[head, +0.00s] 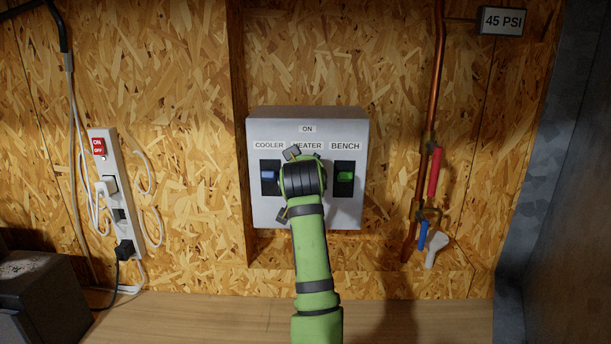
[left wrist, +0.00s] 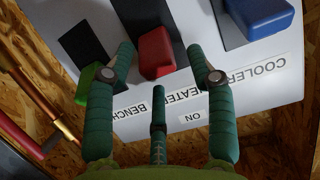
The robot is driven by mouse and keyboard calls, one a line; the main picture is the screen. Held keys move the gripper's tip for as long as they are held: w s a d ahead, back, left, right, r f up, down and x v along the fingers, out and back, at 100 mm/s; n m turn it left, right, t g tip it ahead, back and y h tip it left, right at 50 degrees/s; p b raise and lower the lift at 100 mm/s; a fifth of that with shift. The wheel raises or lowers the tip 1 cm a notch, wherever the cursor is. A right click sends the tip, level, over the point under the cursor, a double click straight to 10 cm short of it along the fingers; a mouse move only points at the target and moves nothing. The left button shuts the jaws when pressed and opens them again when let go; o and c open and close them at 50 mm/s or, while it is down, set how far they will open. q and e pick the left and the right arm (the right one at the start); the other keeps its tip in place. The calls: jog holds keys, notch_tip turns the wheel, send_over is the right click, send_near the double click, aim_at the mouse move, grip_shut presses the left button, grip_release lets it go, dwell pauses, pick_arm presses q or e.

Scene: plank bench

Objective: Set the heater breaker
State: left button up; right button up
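The grey breaker box (head: 307,122) is on the chipboard wall, with ON at its top and labels COOLER, HEATER and BENCH. My left gripper (head: 298,180) is in front of its middle and hides the heater breaker in the head view. In the left wrist view, which sees the box upside down, the red heater lever (left wrist: 156,52) shows between the spread fingers of the left gripper (left wrist: 161,62). The fingers are open; I cannot tell whether any touches the lever, nor its exact setting. My right gripper is not in view.
A blue cooler lever (head: 268,175) and a green bench lever (head: 345,175) sit close on either side. A power strip (head: 116,195) with cables hangs at left. A copper pipe (head: 430,100) with red (head: 434,172) and blue (head: 423,235) valve handles is at right.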

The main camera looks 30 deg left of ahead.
pick_arm(q)
jog(key=shift+d+f, duration=0.1)
jog(key=shift+f, duration=0.05)
jog(key=v, duration=1.2)
